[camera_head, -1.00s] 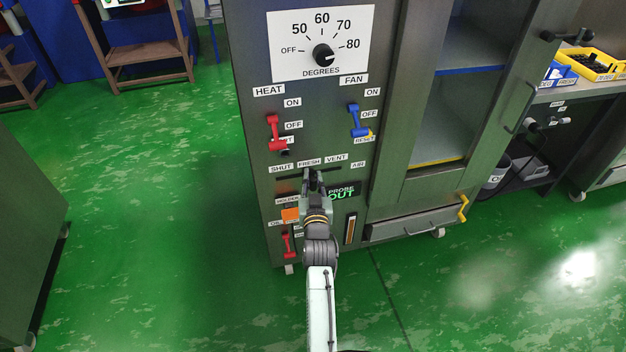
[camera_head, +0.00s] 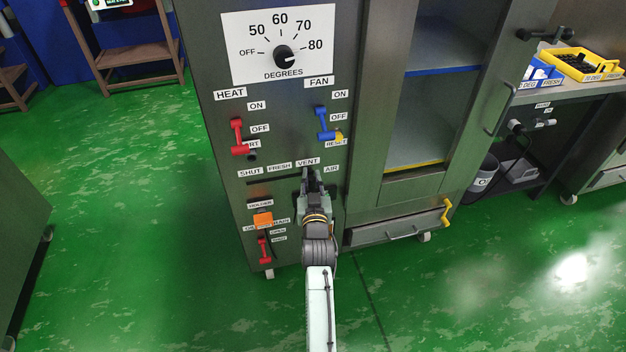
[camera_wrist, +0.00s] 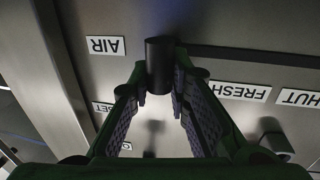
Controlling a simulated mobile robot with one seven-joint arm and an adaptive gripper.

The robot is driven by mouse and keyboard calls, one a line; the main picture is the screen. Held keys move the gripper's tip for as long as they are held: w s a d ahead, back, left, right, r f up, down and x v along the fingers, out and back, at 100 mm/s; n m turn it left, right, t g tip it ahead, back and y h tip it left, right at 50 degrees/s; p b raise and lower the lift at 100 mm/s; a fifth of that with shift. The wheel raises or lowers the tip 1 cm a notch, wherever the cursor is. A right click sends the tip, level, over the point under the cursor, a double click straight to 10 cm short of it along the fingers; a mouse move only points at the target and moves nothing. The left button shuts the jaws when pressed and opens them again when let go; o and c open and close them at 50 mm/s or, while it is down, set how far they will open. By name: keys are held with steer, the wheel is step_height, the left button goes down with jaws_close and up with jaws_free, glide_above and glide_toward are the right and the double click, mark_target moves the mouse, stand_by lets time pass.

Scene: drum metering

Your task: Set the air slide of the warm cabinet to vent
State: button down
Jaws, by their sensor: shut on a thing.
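The warm cabinet (camera_head: 360,100) stands in front of me. Its air slide runs in a dark horizontal slot (camera_head: 268,182) below the labels SHUT, FRESH, VENT and AIR. My gripper (camera_head: 312,182) is at the slot, just below the VENT label (camera_head: 307,161). In the wrist view, upside down, the slide's black knob (camera_wrist: 160,62) sits between the fingertips of my gripper (camera_wrist: 160,82), which is shut on it. The FRESH label (camera_wrist: 240,91) and AIR label (camera_wrist: 105,46) show on either side of the knob. The VENT label is hidden there behind the fingers and knob.
Above the slot are a red heat switch (camera_head: 238,136), a blue fan switch (camera_head: 325,124) and a degrees dial (camera_head: 285,57). Below left are an orange piece (camera_head: 262,220) and a red lever (camera_head: 264,250). A drawer (camera_head: 395,232) is right of my arm.

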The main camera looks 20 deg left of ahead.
steer(key=shift+w+d+r, duration=0.1)
steer(key=shift+w+d, duration=0.1)
steer(key=shift+d, duration=0.05)
steer(key=c, duration=1.5)
jaws_free()
steer(key=shift+s, duration=0.3)
steer(key=v, duration=0.7)
steer(key=shift+d, duration=0.1)
